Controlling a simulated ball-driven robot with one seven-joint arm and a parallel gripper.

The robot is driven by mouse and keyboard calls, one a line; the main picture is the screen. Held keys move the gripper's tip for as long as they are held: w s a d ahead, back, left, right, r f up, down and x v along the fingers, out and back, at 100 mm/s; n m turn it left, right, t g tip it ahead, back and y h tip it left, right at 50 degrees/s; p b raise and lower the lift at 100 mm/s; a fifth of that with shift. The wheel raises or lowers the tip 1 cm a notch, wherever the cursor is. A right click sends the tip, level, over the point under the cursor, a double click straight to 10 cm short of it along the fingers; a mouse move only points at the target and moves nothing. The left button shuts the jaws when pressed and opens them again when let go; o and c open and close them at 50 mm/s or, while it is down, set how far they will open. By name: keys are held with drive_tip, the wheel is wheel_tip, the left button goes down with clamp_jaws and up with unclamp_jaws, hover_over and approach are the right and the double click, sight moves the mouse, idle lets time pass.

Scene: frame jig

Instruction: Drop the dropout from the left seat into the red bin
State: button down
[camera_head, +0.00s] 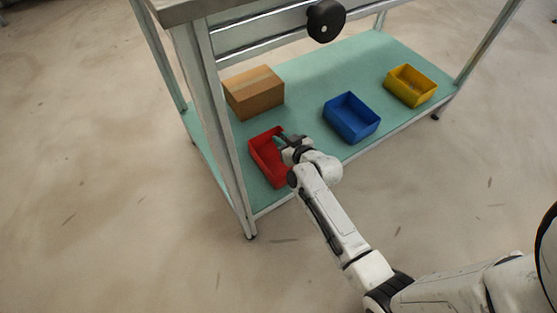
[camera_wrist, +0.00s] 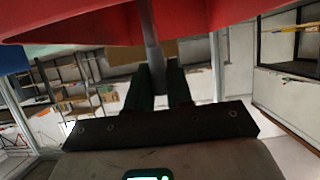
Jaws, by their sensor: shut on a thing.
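The red bin (camera_head: 258,160) stands on the left part of the green shelf in the head view. My gripper (camera_head: 282,141) is at the bin's right side, over its opening. In the wrist view, my gripper (camera_wrist: 160,72) is shut on a slim grey part, the dropout (camera_wrist: 149,30). The dropout sticks out from between the dark fingers, across the red bin's wall (camera_wrist: 70,22), and its far end is cut off by the picture. In the head view the dropout is too small to tell apart from the fingers.
A cardboard box (camera_head: 254,94) stands behind the red bin. A blue bin (camera_head: 352,118) and a yellow bin (camera_head: 410,86) stand to the right on the shelf (camera_head: 320,80). A table leg (camera_head: 215,130) rises close left of the red bin, and the tabletop (camera_head: 195,8) lies above.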

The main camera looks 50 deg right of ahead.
drive_tip(key=c, duration=0.9)
unclamp_jaws()
drive_tip(key=shift+c, duration=0.2)
drive_tip(key=p+v, duration=0.3)
drive_tip(key=v, duration=0.7)
drive_tip(key=shift+s+r+p, duration=0.15)
drive_tip(key=shift+s+p, duration=0.15)
drive_tip(key=shift+s, duration=0.05)
drive_tip(key=shift+a, duration=0.15)
